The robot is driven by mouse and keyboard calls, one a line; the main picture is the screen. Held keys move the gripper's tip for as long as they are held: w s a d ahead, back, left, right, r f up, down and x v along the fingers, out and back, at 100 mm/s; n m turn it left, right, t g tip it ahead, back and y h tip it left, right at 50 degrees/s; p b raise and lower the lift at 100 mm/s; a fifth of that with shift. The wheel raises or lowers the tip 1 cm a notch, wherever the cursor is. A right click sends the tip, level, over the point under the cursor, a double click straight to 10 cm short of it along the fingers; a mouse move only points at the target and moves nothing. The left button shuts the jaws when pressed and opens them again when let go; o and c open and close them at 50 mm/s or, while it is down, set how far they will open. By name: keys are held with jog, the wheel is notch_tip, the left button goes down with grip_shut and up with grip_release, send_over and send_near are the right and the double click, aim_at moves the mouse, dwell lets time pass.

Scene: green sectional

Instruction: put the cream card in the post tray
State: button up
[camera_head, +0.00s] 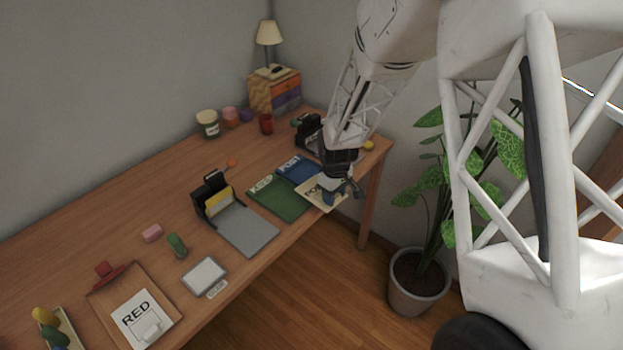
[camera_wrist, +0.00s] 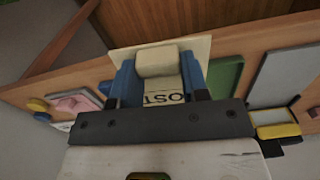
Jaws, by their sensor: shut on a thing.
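The cream card (camera_head: 316,200) is at my gripper (camera_head: 343,188), close to the table's front edge. In the wrist view the cream card (camera_wrist: 202,45) has a raised cream block, and the two blue fingers of my gripper (camera_wrist: 158,75) are shut on that block. Part of a printed word, "OST", shows between the fingers. The post tray (camera_head: 293,167) is the blue flat area marked POST, just behind the card in the head view. My gripper and the card partly cover its near side. I cannot tell how high the card is above the table.
A green area (camera_head: 276,205) marked KEEP lies left of the post tray. Farther left are a black holder (camera_head: 211,190) with a grey sheet (camera_head: 247,231), and a clipboard (camera_head: 108,288) marked RED. Another black holder (camera_head: 307,130) stands behind the post tray. A potted plant (camera_head: 417,292) stands right of the table.

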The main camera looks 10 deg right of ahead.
jog(key=shift+s+a+f+n, duration=0.1)
jog(key=shift+s+n, duration=0.4)
jog(key=shift+s, duration=0.75)
jog(key=w, duration=0.5)
jog(key=w+f, duration=0.1)
jog(key=w, duration=0.4)
jog(key=w+a, duration=0.1)
jog(key=w, duration=0.4)
jog(key=shift+w+f, duration=0.1)
jog(key=shift+f, duration=0.1)
jog(key=shift+a, duration=0.1)
jog(key=shift+w, duration=0.3)
jog(key=shift+w+f, duration=0.1)
jog(key=shift+f, duration=1.65)
jog(key=shift+f, duration=0.15)
jog(key=o, duration=1)
jog(key=shift+c, duration=0.2)
